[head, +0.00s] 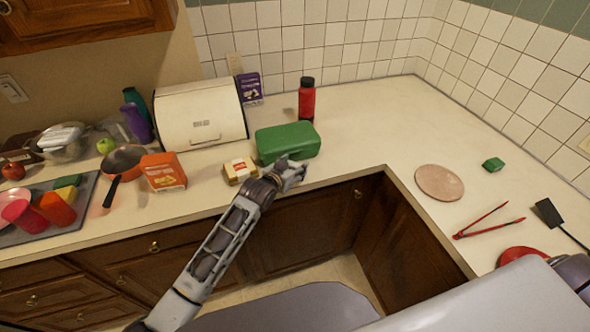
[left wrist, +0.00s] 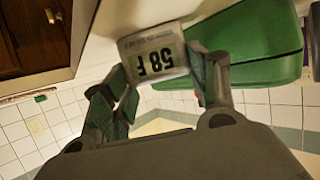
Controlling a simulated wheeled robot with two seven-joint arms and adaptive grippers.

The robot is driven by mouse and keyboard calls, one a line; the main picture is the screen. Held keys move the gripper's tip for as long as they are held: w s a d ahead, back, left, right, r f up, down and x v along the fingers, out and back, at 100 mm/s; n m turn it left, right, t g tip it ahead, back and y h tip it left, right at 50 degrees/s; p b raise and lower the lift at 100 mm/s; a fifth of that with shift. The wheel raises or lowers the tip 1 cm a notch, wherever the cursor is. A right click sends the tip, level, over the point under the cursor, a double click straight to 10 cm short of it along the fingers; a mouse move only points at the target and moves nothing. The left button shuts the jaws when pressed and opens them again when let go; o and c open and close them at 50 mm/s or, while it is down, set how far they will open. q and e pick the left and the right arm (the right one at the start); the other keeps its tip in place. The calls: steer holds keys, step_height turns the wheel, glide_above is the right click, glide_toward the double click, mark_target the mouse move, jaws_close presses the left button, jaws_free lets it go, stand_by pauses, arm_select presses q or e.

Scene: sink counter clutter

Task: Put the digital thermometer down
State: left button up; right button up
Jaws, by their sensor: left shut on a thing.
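The digital thermometer (left wrist: 154,56) is a small pale block with a grey display reading 58 F, upside down in the left wrist view. My left gripper (left wrist: 160,72) is shut on it, with one finger on each side. In the head view my left gripper (head: 294,174) is by the counter's front edge, just in front of the green box (head: 287,142). I cannot make out the thermometer there, and I cannot tell whether it touches the counter. My right gripper is not in view.
A yellow-and-white package (head: 240,171) lies left of my gripper, with an orange box (head: 163,171) and a pan (head: 123,160) beyond it. A red bottle (head: 307,99) stands behind the green box. The counter (head: 363,133) right of the green box is clear up to a round board (head: 439,182).

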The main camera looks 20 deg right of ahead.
arm_select(q)
steer(key=shift+r, duration=0.1)
step_height(320, 180, up, 10)
steer(key=shift+b, duration=0.4)
stand_by(0.4)
stand_by(0.5)
